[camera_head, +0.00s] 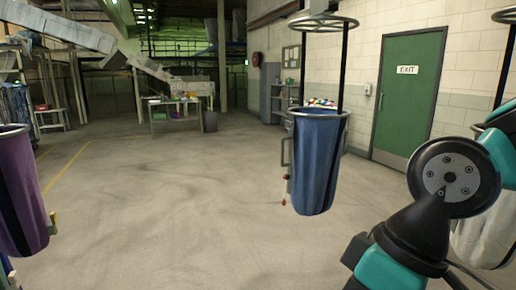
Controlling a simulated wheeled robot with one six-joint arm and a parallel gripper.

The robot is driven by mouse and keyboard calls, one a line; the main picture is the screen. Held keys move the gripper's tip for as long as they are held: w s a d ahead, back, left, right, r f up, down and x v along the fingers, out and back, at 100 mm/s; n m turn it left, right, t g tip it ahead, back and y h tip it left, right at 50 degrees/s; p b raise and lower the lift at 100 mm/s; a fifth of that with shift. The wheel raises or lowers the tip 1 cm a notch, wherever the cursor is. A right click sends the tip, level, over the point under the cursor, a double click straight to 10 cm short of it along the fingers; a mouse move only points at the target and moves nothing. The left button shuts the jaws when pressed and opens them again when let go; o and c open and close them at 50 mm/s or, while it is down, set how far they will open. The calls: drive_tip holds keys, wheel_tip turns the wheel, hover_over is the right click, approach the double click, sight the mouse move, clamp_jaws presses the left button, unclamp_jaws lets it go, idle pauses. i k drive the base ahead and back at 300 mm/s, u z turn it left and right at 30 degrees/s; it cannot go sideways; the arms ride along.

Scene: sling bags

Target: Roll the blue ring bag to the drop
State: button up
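The blue ring bag (318,165) hangs upright from dark rods under a round ring (323,23), right of centre in the head view. A handle-like bracket and a thin piece with red ends show at its left side. My arm, teal and black, fills the lower right, to the right of the bag. My gripper is outside the picture, so its state and anything in it are hidden. The drop cannot be made out with certainty.
A purple bag (18,195) hangs at the left edge. A whitish bag (483,235) is partly hidden behind my arm. Open concrete floor (170,190) lies between the purple and blue bags. A table (174,101), a bin (210,121) and a green exit door (409,97) stand farther back.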

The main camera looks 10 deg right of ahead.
sight(317, 134)
drive_tip(key=u, duration=0.5)
drive_tip(key=i, duration=2.15)
drive_tip(key=z, duration=0.15)
